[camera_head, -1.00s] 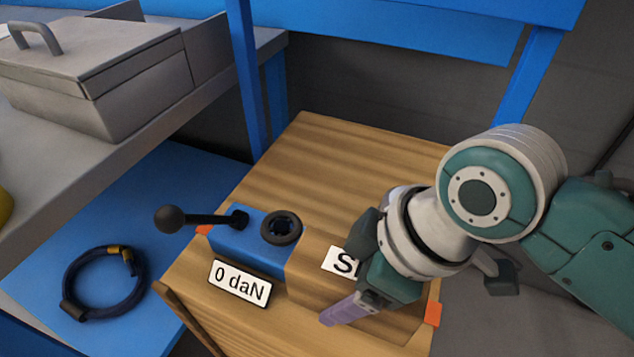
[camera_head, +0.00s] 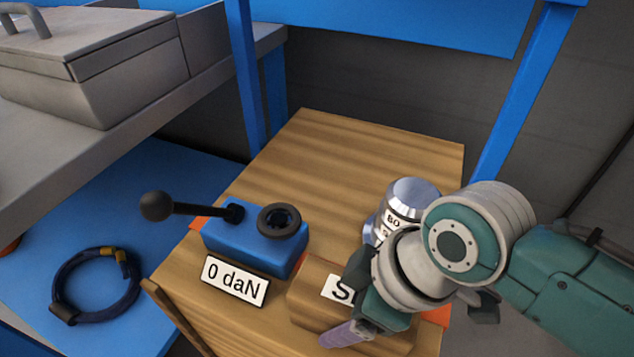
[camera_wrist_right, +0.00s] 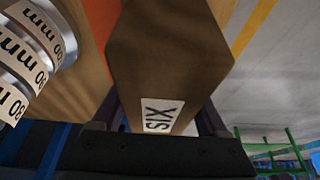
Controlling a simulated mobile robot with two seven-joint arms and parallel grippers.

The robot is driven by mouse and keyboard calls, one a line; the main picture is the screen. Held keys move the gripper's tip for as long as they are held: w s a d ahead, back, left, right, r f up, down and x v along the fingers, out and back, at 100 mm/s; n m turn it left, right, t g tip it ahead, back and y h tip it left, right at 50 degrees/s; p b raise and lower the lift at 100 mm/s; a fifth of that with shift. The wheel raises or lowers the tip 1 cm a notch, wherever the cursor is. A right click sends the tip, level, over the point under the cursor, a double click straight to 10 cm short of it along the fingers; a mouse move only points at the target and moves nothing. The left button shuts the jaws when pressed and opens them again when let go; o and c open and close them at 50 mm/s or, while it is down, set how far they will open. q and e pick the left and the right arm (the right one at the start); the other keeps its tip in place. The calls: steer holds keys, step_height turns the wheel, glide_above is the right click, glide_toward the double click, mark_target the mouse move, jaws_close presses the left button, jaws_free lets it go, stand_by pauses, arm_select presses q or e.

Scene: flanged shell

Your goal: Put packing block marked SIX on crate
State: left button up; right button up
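The packing block marked SIX (camera_head: 312,301) is a brown wooden block with a white label, over the near part of a wooden top (camera_head: 345,140). In the right wrist view the block (camera_wrist_right: 168,55) lies between the two fingers, its SIX label facing the palm. My right gripper (camera_head: 345,305) is shut on the block; its lavender finger shows on the near side. I cannot tell whether the block touches the wood. The wrist covers part of the block and label. Which thing is the crate is unclear; the wooden top may be it. My left gripper is not in view.
A blue lever device (camera_head: 255,245) with a 0 daN label stands just left of the block. A silver labelled cylinder (camera_head: 408,200) stands behind the wrist. A coiled cable (camera_head: 95,285) and a grey lidded box (camera_head: 120,70) are at left. The wooden top's far part is clear.

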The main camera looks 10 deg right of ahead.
steer(key=o, duration=0.3)
steer(key=shift+o, duration=0.2)
steer(key=shift+r, duration=0.35)
steer(key=p+v, duration=0.6)
steer(key=v, duration=0.5)
steer(key=shift+s+d+r, duration=0.15)
steer(key=shift+d+r, duration=0.05)
steer(key=shift+r, duration=0.15)
steer(key=shift+s+a, duration=0.1)
steer(key=shift+s, duration=0.15)
steer(key=s+d+r+m+h, duration=0.1)
steer(key=s+d+r+m, duration=0.2)
steer(key=s+m, duration=0.1)
steer(key=s+d+r+m+t+h, duration=0.1)
steer(key=s+d+r+m+h, duration=0.1)
steer(key=s+d+r+m, duration=0.1)
steer(key=s+d+m, duration=0.1)
steer(key=s+m, duration=0.1)
steer(key=s, duration=0.1)
